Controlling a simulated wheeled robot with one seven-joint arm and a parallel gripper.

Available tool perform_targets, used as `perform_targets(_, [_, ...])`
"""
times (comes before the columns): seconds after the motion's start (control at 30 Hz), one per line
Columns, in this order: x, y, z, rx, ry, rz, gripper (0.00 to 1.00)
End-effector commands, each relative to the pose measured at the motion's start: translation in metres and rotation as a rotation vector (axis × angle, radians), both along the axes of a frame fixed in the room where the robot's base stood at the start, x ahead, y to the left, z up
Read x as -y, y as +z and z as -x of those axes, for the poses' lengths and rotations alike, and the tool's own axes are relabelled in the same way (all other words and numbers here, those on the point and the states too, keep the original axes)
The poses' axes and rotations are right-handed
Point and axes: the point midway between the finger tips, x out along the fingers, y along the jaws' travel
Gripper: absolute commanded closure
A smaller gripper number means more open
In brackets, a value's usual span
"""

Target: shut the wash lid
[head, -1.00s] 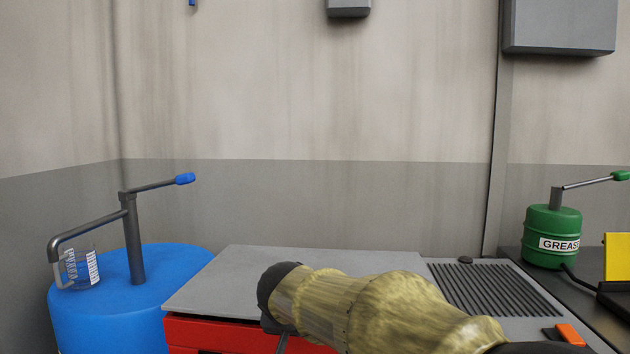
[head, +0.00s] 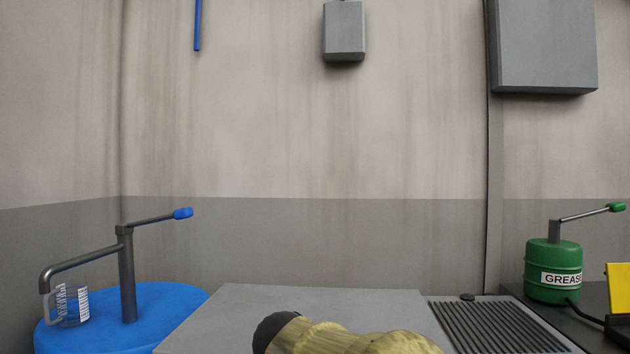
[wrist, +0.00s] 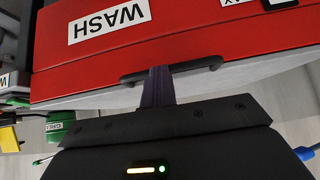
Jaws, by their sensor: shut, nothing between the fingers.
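The wash lid (head: 250,305) is a flat grey panel in the lower middle of the head view. It looks level there, but its front edge is cut off or hidden by my arm. In the wrist view, the red front (wrist: 200,35) carries a WASH label (wrist: 110,20). A black bar handle (wrist: 205,64) runs along the edge between the red face and the grey panel. My gripper (wrist: 159,73) is shut and empty, its fingertips overlapping the middle of the handle. I cannot tell whether they touch it. The gripper is not visible in the head view.
A blue drum (head: 170,305) with a pump and clear jug (head: 70,305) stands left. A slatted grille (head: 490,327) adjoins the lid on the right, beside a green GREASE keg (head: 553,270). Grey boxes (head: 343,30) hang on the wall behind.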

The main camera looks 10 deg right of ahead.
Motion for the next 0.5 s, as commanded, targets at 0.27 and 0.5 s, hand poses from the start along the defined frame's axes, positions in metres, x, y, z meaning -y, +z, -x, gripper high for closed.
perform_targets(0.27, [0.001,0.021,0.003,-0.016,-0.005,0.002,1.0])
perform_targets(0.5, [-0.009,0.048,0.029,0.004,0.004,0.002,1.0])
